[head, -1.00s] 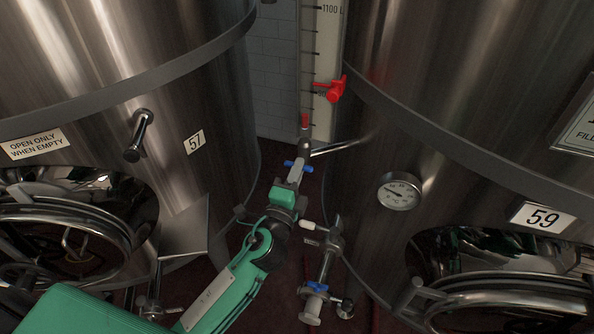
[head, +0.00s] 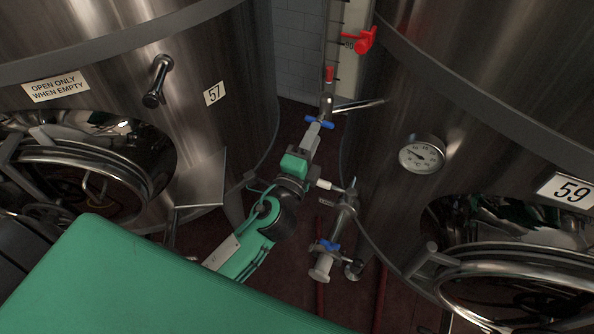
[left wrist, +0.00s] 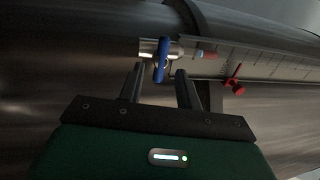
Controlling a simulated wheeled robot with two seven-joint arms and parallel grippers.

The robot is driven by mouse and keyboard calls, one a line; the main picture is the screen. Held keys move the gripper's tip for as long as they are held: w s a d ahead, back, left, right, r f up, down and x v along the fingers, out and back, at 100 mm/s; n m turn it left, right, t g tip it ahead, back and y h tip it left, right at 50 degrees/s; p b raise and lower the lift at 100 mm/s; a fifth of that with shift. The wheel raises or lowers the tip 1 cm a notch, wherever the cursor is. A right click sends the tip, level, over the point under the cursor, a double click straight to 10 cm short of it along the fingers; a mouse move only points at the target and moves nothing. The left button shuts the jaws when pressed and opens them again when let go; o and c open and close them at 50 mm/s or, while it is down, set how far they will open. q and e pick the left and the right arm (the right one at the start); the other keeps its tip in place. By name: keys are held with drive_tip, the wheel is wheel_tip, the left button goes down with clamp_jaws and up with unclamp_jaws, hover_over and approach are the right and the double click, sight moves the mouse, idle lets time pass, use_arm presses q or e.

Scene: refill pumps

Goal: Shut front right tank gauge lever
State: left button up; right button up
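The tank gauge lever is a small blue handle (head: 319,123) on the valve at the foot of the level gauge (head: 350,75), between tanks 57 and 59. In the head view it lies crosswise to the gauge. My left gripper (head: 313,135) is right at it. In the left wrist view the blue lever (left wrist: 161,60) shows between and just beyond the fingertips of my left gripper (left wrist: 160,75), which are apart. I cannot tell whether a finger touches it. My right gripper is not in view.
A lower valve with a blue handle (head: 329,246) stands below. Tank 59 (head: 480,120) with its dial (head: 421,154) is at right; tank 57 (head: 150,120) with a metal tap (head: 157,82) is at left. A red clamp (head: 365,40) sits higher on the gauge.

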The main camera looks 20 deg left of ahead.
use_arm(q)
drive_tip(key=s+f+b, duration=0.2)
drive_tip(key=s+b, duration=0.2)
drive_tip(key=s, duration=0.6)
drive_tip(key=shift+a, duration=0.15)
drive_tip(key=w+f+n+g, duration=0.2)
drive_tip(key=w+f+g, duration=0.15)
drive_tip(key=f, duration=1.55)
drive_tip(key=s+a+f+n+g, duration=0.1)
drive_tip(key=s+f+n+g, duration=0.15)
drive_tip(key=f, duration=1.05)
drive_tip(key=s+a+f+n+g, duration=0.1)
drive_tip(key=s+f+g, duration=0.25)
drive_tip(key=f, duration=0.85)
drive_tip(key=s+a+f+n+g, duration=0.2)
drive_tip(key=s+f+n+g, duration=0.1)
drive_tip(key=s+f, duration=0.6)
drive_tip(key=s+a+f+n+g, duration=0.3)
drive_tip(key=s+f+n, duration=0.1)
drive_tip(key=s+f, duration=0.6)
drive_tip(key=s+a+f+n+g, duration=0.2)
drive_tip(key=s+f, duration=0.7)
drive_tip(key=s, duration=0.5)
drive_tip(key=shift+a+f+n+g+y, duration=0.15)
drive_tip(key=shift+a+n+g+y, duration=0.25)
drive_tip(key=shift+n+g, duration=0.45)
